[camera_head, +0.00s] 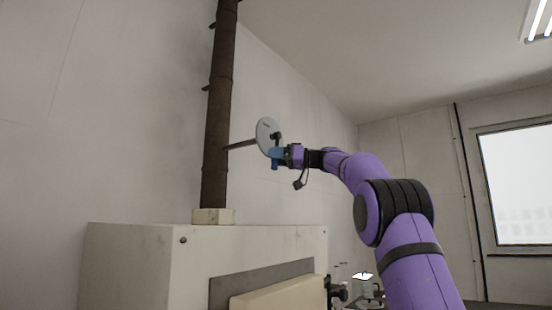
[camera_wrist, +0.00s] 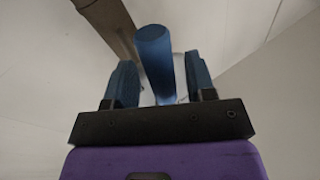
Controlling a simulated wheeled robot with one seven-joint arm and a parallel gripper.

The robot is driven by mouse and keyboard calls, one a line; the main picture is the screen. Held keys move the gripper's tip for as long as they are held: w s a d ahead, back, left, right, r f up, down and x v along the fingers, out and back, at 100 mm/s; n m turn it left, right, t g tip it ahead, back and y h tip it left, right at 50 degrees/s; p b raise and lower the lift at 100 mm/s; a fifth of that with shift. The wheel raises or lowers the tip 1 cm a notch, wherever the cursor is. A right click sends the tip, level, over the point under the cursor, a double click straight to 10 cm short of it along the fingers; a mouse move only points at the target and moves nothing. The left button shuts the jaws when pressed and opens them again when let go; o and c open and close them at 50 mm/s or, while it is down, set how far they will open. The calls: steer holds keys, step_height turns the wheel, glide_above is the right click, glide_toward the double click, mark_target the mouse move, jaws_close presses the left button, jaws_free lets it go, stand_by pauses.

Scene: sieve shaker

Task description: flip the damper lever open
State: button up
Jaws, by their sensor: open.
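The damper lever (camera_wrist: 155,55) shows in the wrist view as a blue rounded bar standing between my two fingers. My gripper (camera_wrist: 160,78) is open, with one dark blue finger on each side of the lever and a visible gap on both sides. In the head view my gripper (camera_head: 277,157) is at the pale round damper plate (camera_head: 265,130), just below a dark knob on it. A thin rod joins the plate to the brown flue pipe (camera_head: 217,120). In the head view the lever and fingers blend together, so contact cannot be told there.
The pipe rises from a pale collar (camera_head: 213,216) on a white cabinet (camera_head: 130,262). A cream panel (camera_head: 275,285) is on the cabinet's front, with dark knobs at its right. A wall stands close behind the pipe. A window (camera_head: 515,185) is far right.

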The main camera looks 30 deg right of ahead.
steer(key=v, duration=1)
steer(key=shift+s+d, duration=0.25)
steer(key=shift+a+f, duration=0.1)
